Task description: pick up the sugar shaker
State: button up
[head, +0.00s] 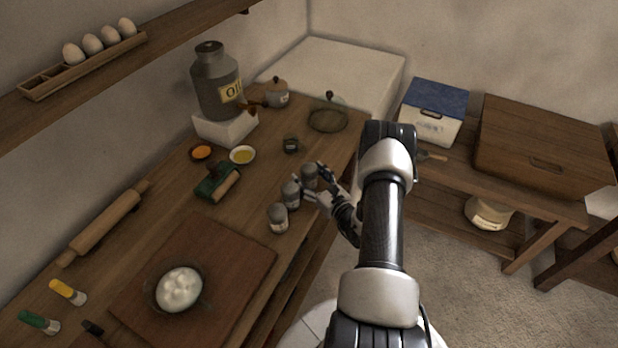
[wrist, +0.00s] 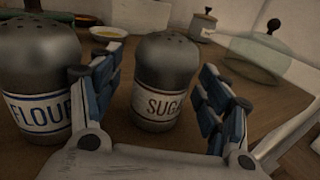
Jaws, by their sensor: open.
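The sugar shaker (wrist: 164,100) is grey with a perforated domed top and a white label, partly readable as SUGA. It stands upright on the wooden counter, and in the head view it is the farthest of three shakers (head: 309,173). My gripper (wrist: 160,70) is open, with one blue-padded finger on each side of the sugar shaker in the wrist view. In the head view my gripper (head: 313,181) is low beside it and partly covers it. I cannot tell whether the fingers touch it.
The flour shaker (wrist: 40,75) stands close left of my left finger. Another shaker (head: 278,218) is nearer the front. The counter's right edge is close.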

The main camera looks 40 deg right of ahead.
jog(key=shift+c, duration=0.4)
jog(key=c, duration=1.2)
jog(key=shift+o, duration=0.2)
jog(key=shift+r, duration=0.1)
